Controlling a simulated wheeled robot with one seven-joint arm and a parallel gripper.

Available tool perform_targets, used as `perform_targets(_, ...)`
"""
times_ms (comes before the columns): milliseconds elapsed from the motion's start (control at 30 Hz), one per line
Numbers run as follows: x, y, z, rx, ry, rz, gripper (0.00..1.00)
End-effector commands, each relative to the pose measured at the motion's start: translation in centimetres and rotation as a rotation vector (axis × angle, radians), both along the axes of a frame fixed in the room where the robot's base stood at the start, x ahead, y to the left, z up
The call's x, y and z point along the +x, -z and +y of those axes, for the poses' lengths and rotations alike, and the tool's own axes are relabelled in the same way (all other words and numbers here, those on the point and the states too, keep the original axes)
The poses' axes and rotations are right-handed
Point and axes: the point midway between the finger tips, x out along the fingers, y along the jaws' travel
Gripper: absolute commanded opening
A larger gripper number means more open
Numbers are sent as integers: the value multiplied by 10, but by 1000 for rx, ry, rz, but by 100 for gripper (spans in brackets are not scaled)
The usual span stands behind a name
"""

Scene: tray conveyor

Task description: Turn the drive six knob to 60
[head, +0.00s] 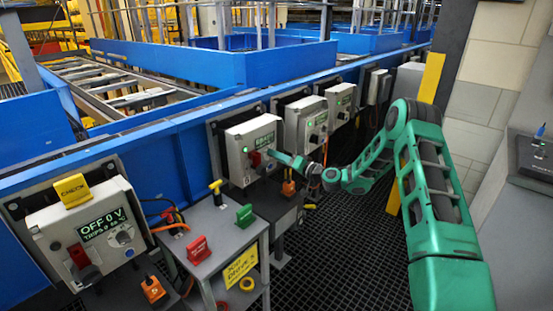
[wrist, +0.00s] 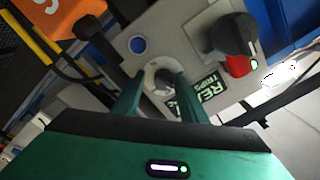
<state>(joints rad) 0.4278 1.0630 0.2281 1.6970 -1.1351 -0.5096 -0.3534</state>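In the head view, my gripper (head: 276,157) reaches from the right to the front of a grey drive box (head: 238,160) with a green-lit display. In the wrist view, this box's face (wrist: 200,30) shows a round pale dial with a knob (wrist: 154,69). My gripper (wrist: 160,88) is open, its two green fingers apart on either side of the knob. I cannot tell whether they touch it. The display (wrist: 184,100) is partly hidden by a finger; its text starts "REA". The box's drive number and the knob's setting cannot be read.
The same box has a black and red switch handle (wrist: 232,50) and a blue button (wrist: 138,45). More drive boxes (head: 305,122) line the blue conveyor. A near box (head: 45,225) reads "OFF 0 V". A grey stand (head: 205,232) holds coloured tags.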

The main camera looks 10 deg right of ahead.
Motion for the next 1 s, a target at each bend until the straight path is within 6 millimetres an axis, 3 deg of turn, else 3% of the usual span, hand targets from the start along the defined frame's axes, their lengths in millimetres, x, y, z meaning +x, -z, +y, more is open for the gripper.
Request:
perform_targets(433, -8, -1, -5, 3, -3, 1, 43)
perform_targets(1000, -79, 0, -58, 2, -1, 2, 43)
